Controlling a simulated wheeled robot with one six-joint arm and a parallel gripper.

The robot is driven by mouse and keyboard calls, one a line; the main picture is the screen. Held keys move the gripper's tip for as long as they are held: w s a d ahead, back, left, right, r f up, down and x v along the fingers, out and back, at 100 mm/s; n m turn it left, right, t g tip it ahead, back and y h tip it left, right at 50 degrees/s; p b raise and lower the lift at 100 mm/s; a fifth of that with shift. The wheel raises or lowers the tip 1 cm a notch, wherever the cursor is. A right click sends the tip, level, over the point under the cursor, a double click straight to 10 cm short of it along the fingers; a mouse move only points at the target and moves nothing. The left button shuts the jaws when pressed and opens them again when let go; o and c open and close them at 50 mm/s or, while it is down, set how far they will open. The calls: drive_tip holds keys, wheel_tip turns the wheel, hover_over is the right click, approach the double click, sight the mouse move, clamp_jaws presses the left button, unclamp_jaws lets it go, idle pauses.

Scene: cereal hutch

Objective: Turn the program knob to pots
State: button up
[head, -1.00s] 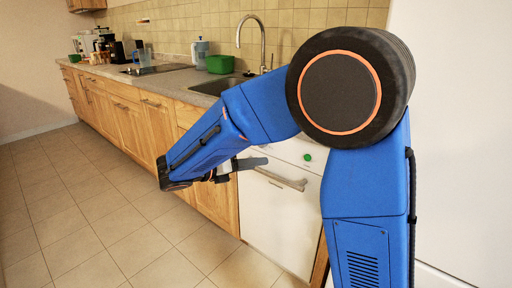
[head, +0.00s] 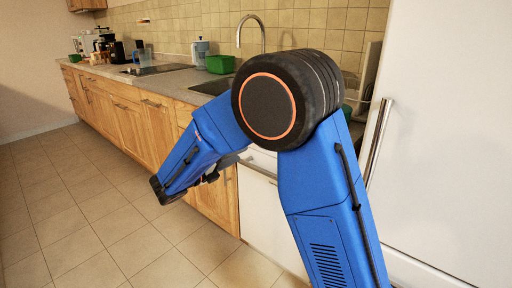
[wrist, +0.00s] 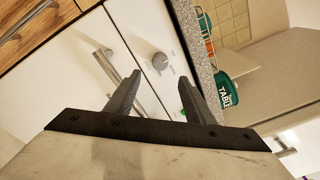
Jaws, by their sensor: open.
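The program knob (wrist: 160,62) is a round grey-white knob on the white dishwasher front, with small markings beside it too small to read. In the wrist view it shows between my open fingers, a little beyond the tips. My gripper (wrist: 159,78) is open and empty, and appears apart from the knob. In the head view the white dishwasher (head: 265,212) stands under the counter. My arm hides the knob there and most of the gripper.
The dishwasher's bar handle (wrist: 122,62) lies left of the knob in the wrist view. The counter edge (wrist: 196,70) and a green labelled container (wrist: 226,91) are to the right. A white fridge (head: 450,130) stands at the right. The floor at left is clear.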

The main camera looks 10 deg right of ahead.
drive_tip(key=x, duration=1)
drive_tip(key=c, duration=1)
